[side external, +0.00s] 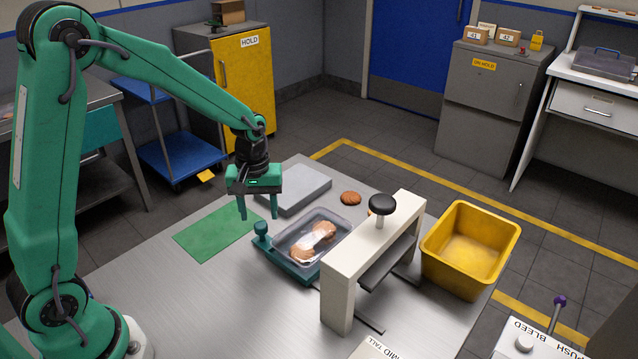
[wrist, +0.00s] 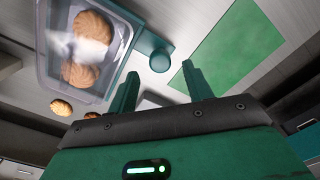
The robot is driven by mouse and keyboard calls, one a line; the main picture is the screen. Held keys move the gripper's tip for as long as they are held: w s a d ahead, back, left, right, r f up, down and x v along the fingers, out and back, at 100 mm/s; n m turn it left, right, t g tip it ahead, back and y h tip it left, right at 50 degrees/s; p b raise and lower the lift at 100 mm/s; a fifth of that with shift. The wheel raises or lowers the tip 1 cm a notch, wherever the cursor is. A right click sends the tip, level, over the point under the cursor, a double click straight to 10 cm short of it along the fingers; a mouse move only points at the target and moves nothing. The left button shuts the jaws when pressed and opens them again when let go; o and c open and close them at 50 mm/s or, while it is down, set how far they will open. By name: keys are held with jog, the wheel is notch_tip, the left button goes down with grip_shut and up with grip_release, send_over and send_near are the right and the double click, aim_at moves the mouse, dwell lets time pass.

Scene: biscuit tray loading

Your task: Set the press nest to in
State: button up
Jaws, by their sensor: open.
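The press nest (side external: 287,266) is a teal carrier on the steel table, holding a clear tray (side external: 343,225) with biscuits (side external: 302,250) inside. The nest sits out to the left of the cream press frame (side external: 340,285), not under it. Its round teal knob (side external: 262,229) stands at the nest's left end. My gripper (side external: 257,214) is open and empty, pointing down, with its fingertips near and a little above the knob. In the wrist view the knob (wrist: 162,60) shows beyond and between the fingertips (wrist: 159,72), apart from them. The clear tray (wrist: 118,50) lies at upper left there.
A black press knob (side external: 382,205) tops the frame. A yellow bin (side external: 435,262) stands right of it. Loose biscuits (side external: 350,198) and a grey slab (side external: 312,188) lie behind the nest. A green mat (side external: 205,238) lies left.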

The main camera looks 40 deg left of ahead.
aim_at(260, 224)
jog(key=shift+f, duration=1.75)
grip_shut()
